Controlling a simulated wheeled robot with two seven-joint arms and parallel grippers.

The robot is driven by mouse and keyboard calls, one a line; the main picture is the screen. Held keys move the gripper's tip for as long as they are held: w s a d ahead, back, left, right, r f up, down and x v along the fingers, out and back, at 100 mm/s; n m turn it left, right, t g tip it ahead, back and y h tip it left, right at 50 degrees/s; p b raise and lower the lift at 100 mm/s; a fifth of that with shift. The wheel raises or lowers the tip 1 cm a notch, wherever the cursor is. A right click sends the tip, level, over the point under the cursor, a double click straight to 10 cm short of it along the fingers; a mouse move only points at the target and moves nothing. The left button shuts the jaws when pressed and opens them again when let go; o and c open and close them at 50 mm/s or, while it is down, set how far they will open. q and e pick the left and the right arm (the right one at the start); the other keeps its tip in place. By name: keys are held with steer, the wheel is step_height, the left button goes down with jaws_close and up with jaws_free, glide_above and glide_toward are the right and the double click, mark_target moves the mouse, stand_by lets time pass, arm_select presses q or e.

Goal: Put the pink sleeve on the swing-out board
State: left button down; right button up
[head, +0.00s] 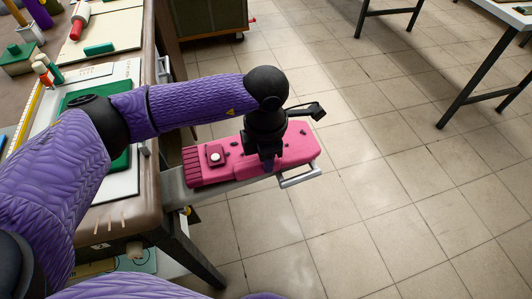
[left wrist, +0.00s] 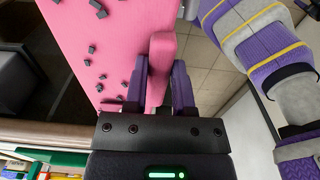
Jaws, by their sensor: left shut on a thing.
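The pink sleeve (head: 222,163), dotted with small dark bits and with a ribbed left end, lies lengthwise over the swing-out board (head: 183,196). The pale grey board juts from the desk's right side and has a metal handle (head: 300,179) at its outer end. My left gripper (head: 268,166) points down at the sleeve's outer half. In the left wrist view its purple fingers (left wrist: 162,88) are shut on a raised pink ridge of the sleeve (left wrist: 110,35). Whether the sleeve rests fully on the board or hovers just above it, I cannot tell. My right gripper is out of view.
The desk (head: 148,100) at left carries a green mat (head: 80,100), glue-like bottles (head: 45,72) and a red-tipped tube (head: 79,20). A dark green cabinet (head: 212,15) stands behind. Metal-legged tables are at upper right. The tiled floor (head: 390,170) right of the board is clear.

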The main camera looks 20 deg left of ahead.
arm_select(q)
steer(key=shift+f+b, duration=0.4)
steer(key=shift+f, duration=0.15)
jaws_free()
stand_by(0.5)
stand_by(0.4)
steer(key=shift+r+p, duration=2.55)
steer(key=shift+r, duration=1)
